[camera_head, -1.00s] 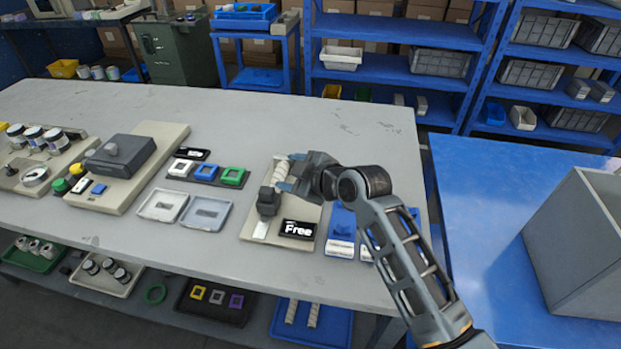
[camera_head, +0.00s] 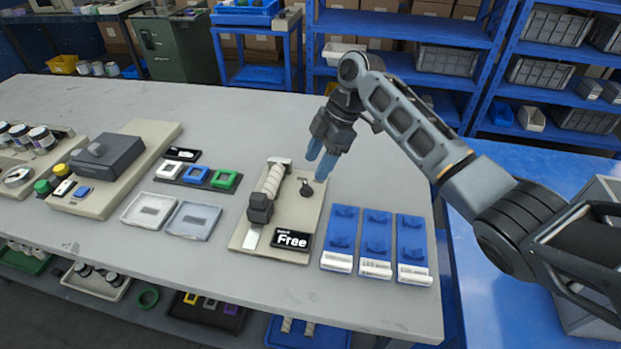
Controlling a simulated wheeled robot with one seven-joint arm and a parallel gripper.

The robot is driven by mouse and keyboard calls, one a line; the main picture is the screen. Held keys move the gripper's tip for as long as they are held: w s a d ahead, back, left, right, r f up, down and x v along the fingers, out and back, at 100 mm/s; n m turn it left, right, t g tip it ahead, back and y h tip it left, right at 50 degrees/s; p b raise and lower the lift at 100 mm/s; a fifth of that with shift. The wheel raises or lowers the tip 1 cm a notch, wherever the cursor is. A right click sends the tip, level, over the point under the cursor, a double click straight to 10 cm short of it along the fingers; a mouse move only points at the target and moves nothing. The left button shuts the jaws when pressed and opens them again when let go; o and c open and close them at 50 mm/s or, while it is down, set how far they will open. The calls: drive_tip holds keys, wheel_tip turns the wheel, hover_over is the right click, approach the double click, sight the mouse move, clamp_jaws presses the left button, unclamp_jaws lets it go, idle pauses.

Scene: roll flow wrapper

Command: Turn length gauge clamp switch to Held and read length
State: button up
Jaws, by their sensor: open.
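The length gauge (camera_head: 245,232) is a beige board on the grey table. A white roll (camera_head: 271,183) lies along it, with a dark block (camera_head: 261,207) at its near end. A black display (camera_head: 292,238) at the board's front right reads "Free". A small dark clamp switch (camera_head: 306,189) sits on the board's right side, behind the display. My gripper (camera_head: 321,165) is open, with blue fingers pointing down, just above and slightly right of the switch. I cannot tell whether the fingers touch it. No length value shows on the display.
Three blue labelled holders (camera_head: 375,245) stand right of the gauge. Two shallow trays (camera_head: 150,210) and a rack of coloured square frames (camera_head: 197,176) lie to its left. The table's front strip is clear. A blue table (camera_head: 500,165) is at the right.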

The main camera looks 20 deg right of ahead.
sight(306, 186)
drive_tip(key=shift+x, duration=3.2)
drive_tip(key=c, duration=1)
drive_tip(key=shift+p, duration=0.3)
drive_tip(key=shift+c, duration=0.2)
